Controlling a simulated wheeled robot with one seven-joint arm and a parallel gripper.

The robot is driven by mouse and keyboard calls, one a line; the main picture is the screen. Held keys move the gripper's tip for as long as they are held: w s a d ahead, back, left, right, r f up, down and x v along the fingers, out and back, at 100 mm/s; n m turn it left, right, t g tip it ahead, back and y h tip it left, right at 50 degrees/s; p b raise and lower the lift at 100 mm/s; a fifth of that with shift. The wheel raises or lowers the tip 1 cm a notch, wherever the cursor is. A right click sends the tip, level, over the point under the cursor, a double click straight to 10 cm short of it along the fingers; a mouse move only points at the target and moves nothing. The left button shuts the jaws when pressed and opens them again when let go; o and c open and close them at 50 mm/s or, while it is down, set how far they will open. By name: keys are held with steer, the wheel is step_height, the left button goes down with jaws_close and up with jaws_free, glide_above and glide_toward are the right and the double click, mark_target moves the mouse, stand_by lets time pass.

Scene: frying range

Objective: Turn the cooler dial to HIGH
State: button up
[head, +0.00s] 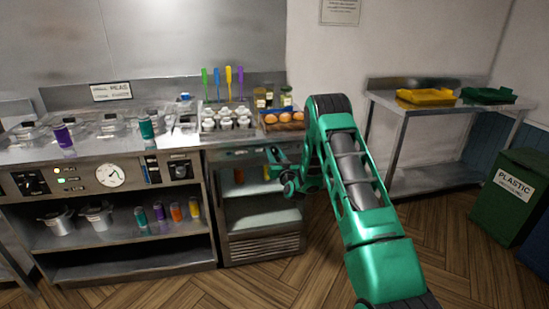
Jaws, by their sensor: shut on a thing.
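The cooler (262,218) is the steel cabinet under the counter, with a see-through front and a vent grille at its foot. My gripper (273,154) is at the upper right of the cooler's front, by the strip under the countertop. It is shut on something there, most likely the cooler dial. The dial itself is hidden behind my gripper and wrist, so its setting cannot be read.
Left of the cooler, the range panel carries a white round gauge (110,175) and knobs. A steel side table (440,105) and a green plastic bin (512,190) stand right.

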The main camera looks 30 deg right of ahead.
steer(key=m+h, duration=0.1)
steer(key=m, duration=0.4)
steer(key=shift+a+f, duration=0.1)
steer(key=m, duration=0.5)
steer(key=shift+h, duration=0.4)
steer(key=m, duration=0.5)
steer(key=shift+g+h, duration=0.4)
steer(key=shift+a+m, duration=0.15)
steer(key=shift+m, duration=2.05)
steer(key=o, duration=1)
steer(key=shift+o, duration=0.2)
